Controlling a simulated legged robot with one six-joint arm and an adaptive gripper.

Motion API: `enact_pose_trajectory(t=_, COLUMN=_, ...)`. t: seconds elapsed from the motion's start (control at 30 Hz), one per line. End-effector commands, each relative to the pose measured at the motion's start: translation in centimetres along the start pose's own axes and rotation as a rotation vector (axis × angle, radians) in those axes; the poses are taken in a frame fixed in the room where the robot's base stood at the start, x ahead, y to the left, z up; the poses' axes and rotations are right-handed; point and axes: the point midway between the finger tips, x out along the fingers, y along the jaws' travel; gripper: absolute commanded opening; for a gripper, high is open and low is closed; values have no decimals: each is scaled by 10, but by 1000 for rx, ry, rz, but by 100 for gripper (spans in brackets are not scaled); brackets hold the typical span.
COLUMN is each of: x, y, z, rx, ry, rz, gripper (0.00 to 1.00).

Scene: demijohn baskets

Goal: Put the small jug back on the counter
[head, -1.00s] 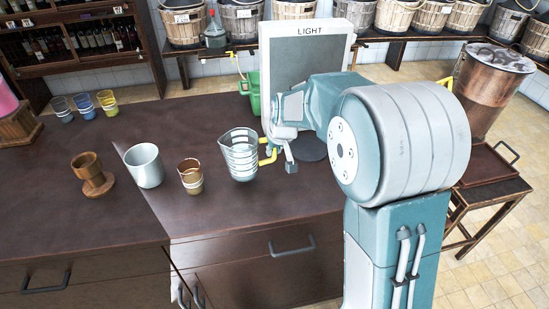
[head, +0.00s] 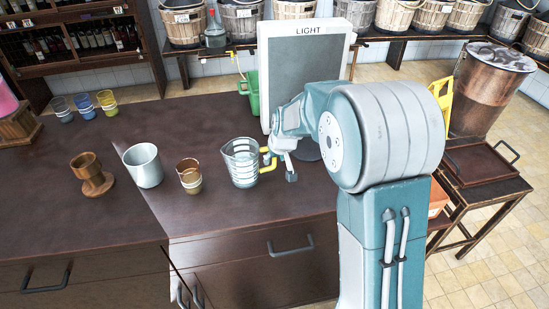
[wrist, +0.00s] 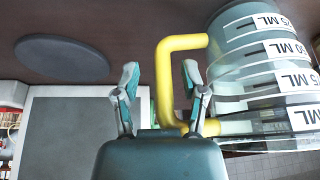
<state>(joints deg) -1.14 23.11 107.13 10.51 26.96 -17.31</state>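The small jug (head: 242,165) is clear, with white measuring marks and a yellow handle (head: 268,158). It appears to stand upright on the dark brown counter (head: 215,222), near its front edge. My gripper (head: 288,172) is just right of the jug at the handle. In the wrist view, which is upside down, my gripper (wrist: 162,78) has its two fingers spread, with the yellow handle (wrist: 163,85) between them in the picture. A gap shows on both sides of the handle. The jug (wrist: 262,70) is at the right there, partly cut off.
Left of the jug are a brown cup (head: 190,178), a pale metal cup (head: 143,166) and a wooden goblet (head: 92,175). The LIGHT panel (head: 310,80) stands behind my gripper, beside a green container (head: 250,92). The counter's front strip is clear.

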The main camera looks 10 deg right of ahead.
Motion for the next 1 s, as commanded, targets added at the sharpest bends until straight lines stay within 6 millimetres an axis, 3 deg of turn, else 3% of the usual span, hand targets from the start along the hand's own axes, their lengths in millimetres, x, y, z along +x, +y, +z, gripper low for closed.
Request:
enact_pose_trajectory(t=0.27, x=-9, y=0, z=-2, rx=-1, ry=2, rz=0, gripper=55)
enact_pose_trajectory(t=0.7, x=-94, y=0, z=-2, rx=0, ry=4, rz=1, gripper=55)
enact_pose_trajectory(t=1.0, x=-124, y=0, z=0, rx=1, ry=2, rz=1, gripper=55)
